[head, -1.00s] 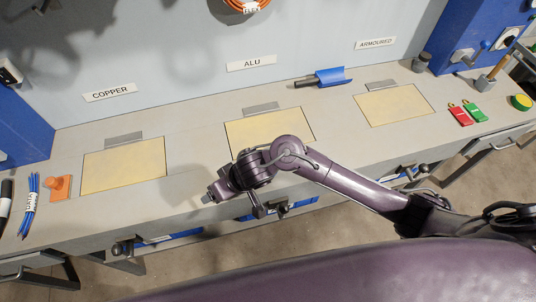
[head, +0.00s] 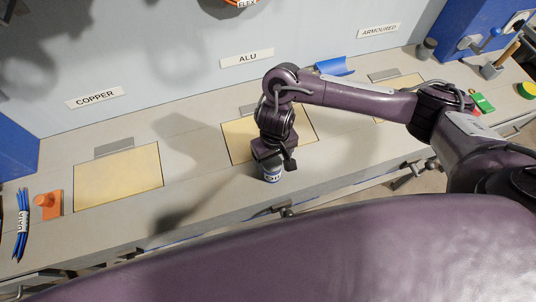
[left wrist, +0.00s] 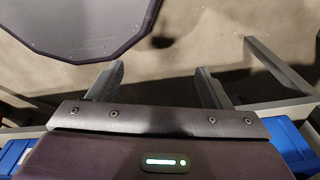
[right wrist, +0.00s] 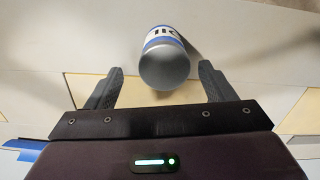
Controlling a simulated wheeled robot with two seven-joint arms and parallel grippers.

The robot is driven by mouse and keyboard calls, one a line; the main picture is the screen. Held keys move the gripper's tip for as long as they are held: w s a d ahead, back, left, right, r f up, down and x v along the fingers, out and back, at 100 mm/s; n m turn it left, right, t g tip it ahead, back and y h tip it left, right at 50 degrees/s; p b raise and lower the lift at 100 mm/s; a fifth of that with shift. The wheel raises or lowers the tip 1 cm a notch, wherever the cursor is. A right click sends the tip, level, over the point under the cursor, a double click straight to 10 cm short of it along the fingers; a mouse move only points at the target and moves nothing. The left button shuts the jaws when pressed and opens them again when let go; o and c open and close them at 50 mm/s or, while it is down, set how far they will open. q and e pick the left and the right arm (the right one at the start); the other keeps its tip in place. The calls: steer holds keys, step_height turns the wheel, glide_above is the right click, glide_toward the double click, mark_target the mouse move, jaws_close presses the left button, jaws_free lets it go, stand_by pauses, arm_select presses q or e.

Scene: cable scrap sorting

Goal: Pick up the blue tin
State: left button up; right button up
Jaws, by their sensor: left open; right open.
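The blue tin (head: 272,175) stands on the bench's front strip, just in front of the ALU pad. Its blue and white label shows under my right gripper (head: 274,158), which hides its upper part. In the right wrist view the tin (right wrist: 166,66) shows a grey end and dark lettering, in the gap between the open fingers of my right gripper (right wrist: 161,68). I see no finger touching it, and its depth between them is unclear. My left gripper (left wrist: 159,69) is open and empty over the floor, outside the head view.
Yellow pads lie below the COPPER (head: 95,97) and ALU (head: 246,58) signs. Blue cables (head: 22,222) and an orange block (head: 46,207) lie at the left. A blue scoop (head: 331,66) lies behind my right arm. The bench between the COPPER pad (head: 118,178) and the tin is clear.

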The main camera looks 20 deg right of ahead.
steer(key=shift+w+f, duration=0.1)
steer(key=shift+f+b, duration=0.35)
steer(key=f, duration=0.1)
steer(key=f+b, duration=0.2)
steer(key=f, duration=0.1)
steer(key=shift+s+a, duration=0.2)
steer(key=shift+s, duration=0.15)
steer(key=shift+w+f, duration=0.15)
steer(key=shift+f, duration=1.2)
arm_select(q)
steer(key=f, duration=0.1)
steer(key=s+f, duration=0.1)
steer(key=shift+s+a+f, duration=0.1)
steer(key=shift+f, duration=0.25)
arm_select(e)
steer(key=shift+r, duration=0.1)
steer(key=c, duration=1.2)
